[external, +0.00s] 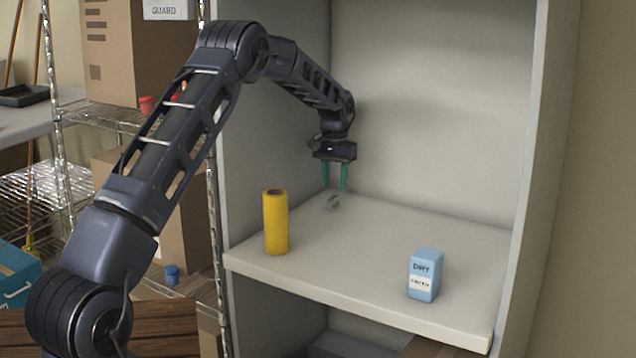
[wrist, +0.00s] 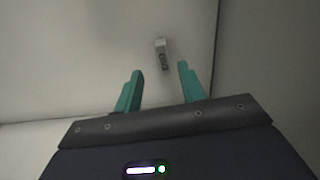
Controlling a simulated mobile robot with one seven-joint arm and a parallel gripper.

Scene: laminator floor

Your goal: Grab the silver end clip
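The silver end clip (external: 333,202) is a small grey metallic piece lying on the shelf board toward the back left. In the wrist view the clip (wrist: 162,54) shows just beyond the fingertips, lying between their lines. My gripper (external: 334,190) points down above the clip with its two teal fingers apart. In the wrist view my gripper (wrist: 160,68) is open, with nothing between the fingers. The clip looks apart from both fingers, though the exact height gap is hard to tell.
A yellow cylinder (external: 275,222) stands upright at the shelf's left front. A blue and white box (external: 425,275) stands at the right front. The shelf board (external: 350,255) is clear between them. Side walls and a back panel (external: 430,110) enclose the shelf.

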